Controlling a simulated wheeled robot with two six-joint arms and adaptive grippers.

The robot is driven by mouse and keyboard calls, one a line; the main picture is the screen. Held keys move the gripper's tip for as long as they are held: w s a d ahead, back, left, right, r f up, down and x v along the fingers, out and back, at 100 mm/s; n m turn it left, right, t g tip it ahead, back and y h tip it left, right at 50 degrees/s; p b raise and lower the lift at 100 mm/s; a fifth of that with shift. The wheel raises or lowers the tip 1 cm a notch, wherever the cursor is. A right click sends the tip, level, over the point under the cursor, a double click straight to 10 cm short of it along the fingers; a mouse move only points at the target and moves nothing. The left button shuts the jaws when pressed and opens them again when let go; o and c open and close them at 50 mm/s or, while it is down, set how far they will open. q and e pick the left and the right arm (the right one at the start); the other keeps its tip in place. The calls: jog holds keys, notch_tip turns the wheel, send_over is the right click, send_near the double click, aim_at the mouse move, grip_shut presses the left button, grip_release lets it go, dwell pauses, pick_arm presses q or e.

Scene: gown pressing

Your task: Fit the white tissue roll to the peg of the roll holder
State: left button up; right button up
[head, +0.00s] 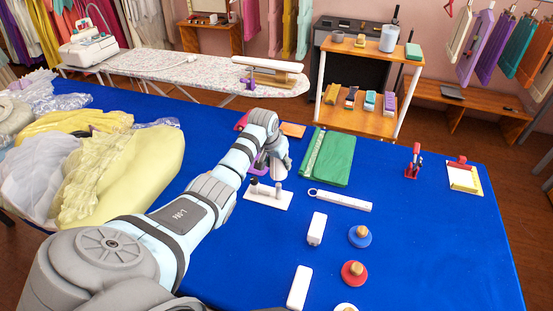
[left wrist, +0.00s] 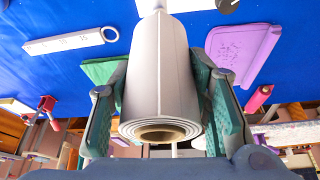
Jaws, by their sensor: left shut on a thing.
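The white tissue roll (left wrist: 160,75) shows large in the left wrist view, its open cardboard core facing the camera. My left gripper (left wrist: 165,105) is shut on it, with a green pad on each side. The roll holder (head: 268,196) is a white base with two short dark-topped posts. Part of its base (left wrist: 195,5) shows at the top of the wrist view, beyond the roll's far end. I cannot tell whether roll and peg touch. My right gripper is out of view.
A purple board (left wrist: 240,50) lies close to the gripper. A folded green cloth (head: 331,158) and a white ruler-like strip (head: 340,201) lie to the right. White blocks and round-based stamps stand nearer. Yellow garments (head: 120,170) pile up at left.

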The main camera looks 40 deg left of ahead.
aim_at(280, 167)
pick_arm(q)
jog(key=b+x, duration=0.1)
jog(key=x, duration=0.2)
jog(key=shift+d+f, duration=0.15)
jog(key=shift+f, duration=0.15)
jog(key=shift+s+f+b, duration=0.15)
jog(key=shift+f+b, duration=0.1)
jog(key=shift+b, duration=0.05)
jog(key=shift+s, duration=0.2)
jog(key=shift+s+r, duration=0.2)
jog(key=shift+s, duration=0.05)
jog(key=shift+w+f, duration=0.1)
jog(key=shift+w, duration=0.15)
jog(key=shift+s+p, duration=0.25)
jog(key=shift+p, duration=0.25)
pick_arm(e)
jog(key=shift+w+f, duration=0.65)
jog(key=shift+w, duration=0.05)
pick_arm(q)
jog(key=shift+w, duration=0.1)
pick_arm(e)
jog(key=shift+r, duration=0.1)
